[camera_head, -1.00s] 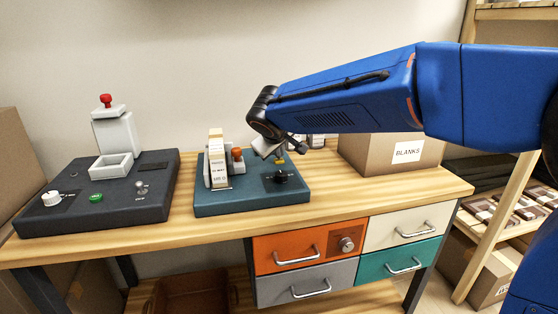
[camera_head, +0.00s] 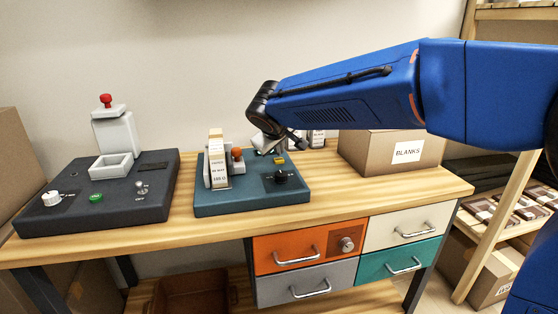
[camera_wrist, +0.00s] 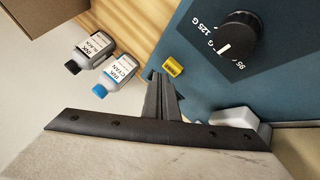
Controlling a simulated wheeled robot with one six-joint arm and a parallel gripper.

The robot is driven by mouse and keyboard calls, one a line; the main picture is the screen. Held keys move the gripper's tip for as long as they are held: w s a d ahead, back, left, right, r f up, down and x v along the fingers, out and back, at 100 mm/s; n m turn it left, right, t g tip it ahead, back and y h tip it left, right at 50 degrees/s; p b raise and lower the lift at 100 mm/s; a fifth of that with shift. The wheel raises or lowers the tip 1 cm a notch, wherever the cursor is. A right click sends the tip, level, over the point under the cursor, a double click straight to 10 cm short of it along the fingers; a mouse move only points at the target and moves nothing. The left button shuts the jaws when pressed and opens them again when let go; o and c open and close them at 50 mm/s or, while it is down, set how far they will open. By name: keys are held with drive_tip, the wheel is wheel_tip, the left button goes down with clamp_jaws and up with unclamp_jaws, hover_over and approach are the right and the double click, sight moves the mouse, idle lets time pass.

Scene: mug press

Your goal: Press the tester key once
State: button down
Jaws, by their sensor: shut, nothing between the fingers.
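The teal tester (camera_head: 225,201) stands on the middle of the wooden bench, with a black dial and a small yellow key (camera_head: 279,160) on its top. In the wrist view the yellow key (camera_wrist: 173,66) lies just beyond the fingertips, slightly right, with a visible gap in the picture. The dial (camera_wrist: 237,35), marked 95 and 125 G, is farther right. My gripper (camera_head: 280,150) hangs above the tester's back right part, fingers shut and empty. The shut fingers also show in the wrist view (camera_wrist: 160,78).
A white stand with a printed card (camera_head: 218,160) and an orange knob sit on the tester's left. A dark press (camera_head: 60,215) is farther left. Two ink bottles (camera_wrist: 117,75) stand behind the tester. A BLANKS box (camera_head: 375,155) is to the right. The bench front is clear.

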drive_tip(key=shift+r, duration=0.35)
wheel_tip(320, 180, up, 5)
drive_tip(key=shift+f, duration=0.15)
idle(0.6)
idle(0.4)
